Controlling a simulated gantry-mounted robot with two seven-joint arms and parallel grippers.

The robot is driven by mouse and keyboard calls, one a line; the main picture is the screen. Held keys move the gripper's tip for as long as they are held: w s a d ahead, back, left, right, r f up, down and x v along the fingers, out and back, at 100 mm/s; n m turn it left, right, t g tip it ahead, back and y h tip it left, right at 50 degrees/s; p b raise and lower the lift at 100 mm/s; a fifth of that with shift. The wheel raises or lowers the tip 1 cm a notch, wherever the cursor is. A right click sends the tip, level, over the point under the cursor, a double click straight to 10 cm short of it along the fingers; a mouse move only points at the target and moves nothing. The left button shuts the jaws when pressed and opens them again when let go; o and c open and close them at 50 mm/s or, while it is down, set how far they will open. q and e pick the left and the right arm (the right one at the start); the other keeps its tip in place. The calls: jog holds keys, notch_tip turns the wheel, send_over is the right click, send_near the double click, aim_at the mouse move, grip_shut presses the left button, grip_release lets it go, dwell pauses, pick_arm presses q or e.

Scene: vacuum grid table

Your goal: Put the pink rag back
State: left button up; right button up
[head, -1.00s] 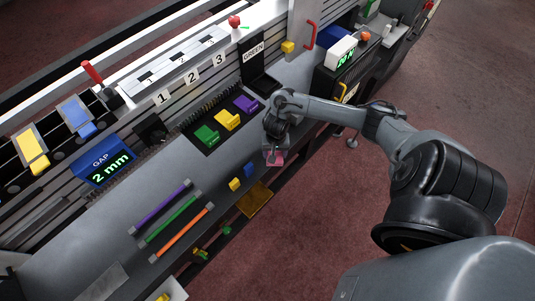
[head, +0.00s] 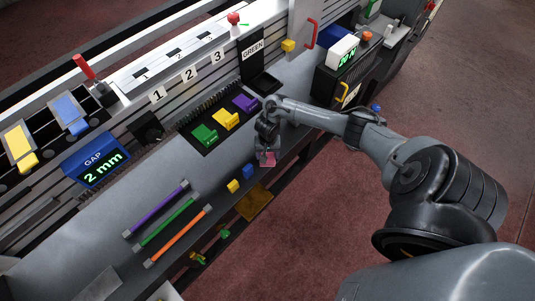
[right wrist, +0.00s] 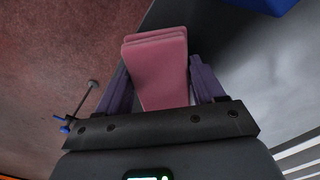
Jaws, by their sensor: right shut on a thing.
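The pink rag (right wrist: 158,72) is a folded pink pad between the two purple-grey fingers of my right gripper (right wrist: 160,85) in the right wrist view. In the head view my right gripper (head: 267,152) is over the table's front strip, and a small part of the rag (head: 268,161) shows under it. The gripper is shut on the rag. The head view does not make clear whether the rag touches the surface. My left gripper is in neither current view.
Small blue (head: 249,171) and yellow (head: 233,186) blocks sit left of the gripper near the front edge. A brownish-yellow flat piece (head: 254,204) lies below that edge. A black tray (head: 207,147) holds green, yellow and purple pieces. Purple, green and orange rods lie further left.

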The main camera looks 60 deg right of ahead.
jog(key=shift+f, duration=0.1)
jog(key=o, duration=1.1)
